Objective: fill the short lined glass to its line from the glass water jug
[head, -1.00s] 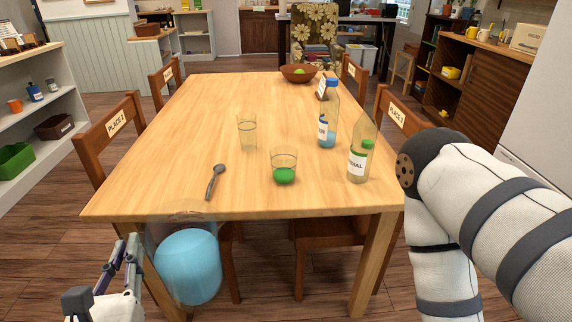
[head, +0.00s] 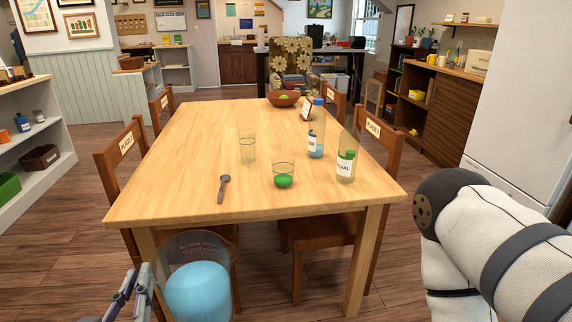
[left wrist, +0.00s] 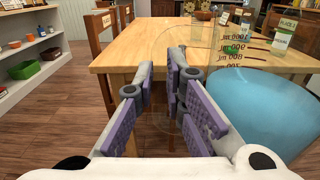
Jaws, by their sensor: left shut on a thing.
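The glass water jug (head: 198,285), with volume marks and blue liquid, is at the lower left of the head view, in front of the table's near edge. It looks about upright. My left gripper (head: 132,292) is shut on it at its left side; the jug also shows in the left wrist view (left wrist: 262,98), right of the fingers (left wrist: 163,85). The held part is hard to make out. A short, wide glass (head: 284,174) stands near the table's front edge with green liquid in its bottom. A taller, narrower glass (head: 248,148) behind it looks empty and has a line. My right gripper is out of view.
The table (head: 195,140) holds a spoon (head: 223,188), a blue-capped bottle (head: 316,140), a green-topped bottle (head: 346,165) and a bowl (head: 283,99). Chairs surround it; shelves (head: 40,150) stand left. The tabletop's left half is mostly clear.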

